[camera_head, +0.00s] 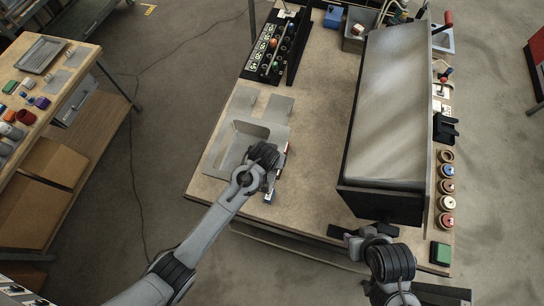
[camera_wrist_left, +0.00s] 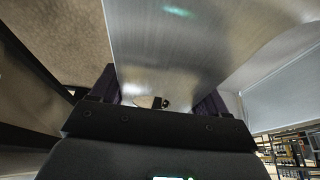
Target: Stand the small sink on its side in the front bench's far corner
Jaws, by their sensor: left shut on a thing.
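The small sink (camera_head: 232,137) is a pale metal piece with a basin shape, at the left front of the wooden bench in the head view. My left gripper (camera_head: 268,168) is at its right edge and shut on it. In the left wrist view a brushed metal wall of the sink (camera_wrist_left: 185,45) rises between the two dark fingers of my left gripper (camera_wrist_left: 158,98). The head view does not settle whether the sink touches the bench. My right gripper (camera_head: 350,233) is low by the bench's front edge; its jaws are too small to read.
A large steel-topped dark box (camera_head: 390,105) fills the bench's right half. Rings (camera_head: 447,187) and a green block (camera_head: 440,252) line the right edge. A black control panel (camera_head: 268,50) stands at the back left. Bare wood (camera_head: 315,130) lies between sink and box.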

